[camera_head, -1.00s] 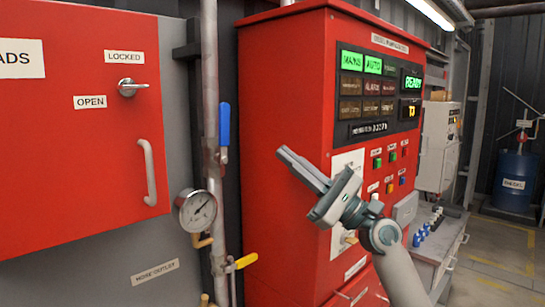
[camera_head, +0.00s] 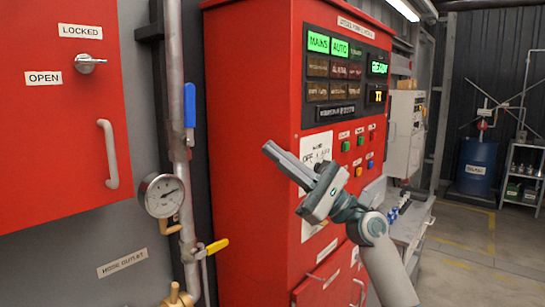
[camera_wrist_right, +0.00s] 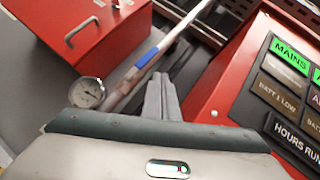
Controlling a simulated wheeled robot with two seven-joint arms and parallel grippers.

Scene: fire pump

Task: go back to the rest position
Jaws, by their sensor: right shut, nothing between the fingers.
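My right gripper (camera_head: 283,160) is in front of the red pump control cabinet (camera_head: 245,130) in the head view. Its fingers are together, empty, and point up and to the left. In the right wrist view the closed fingers (camera_wrist_right: 162,97) point toward the pipe with the blue lever. No contact with the cabinet can be made out. My left gripper is not in view.
A red hose cabinet (camera_head: 50,150) with a handle and latch is at left. A pipe carries a blue lever (camera_head: 189,105), a gauge (camera_head: 161,195) and a yellow lever (camera_head: 217,246). A blue drum (camera_head: 476,167) and a shelf (camera_head: 523,175) stand back right. Floor (camera_head: 470,270) at right is clear.

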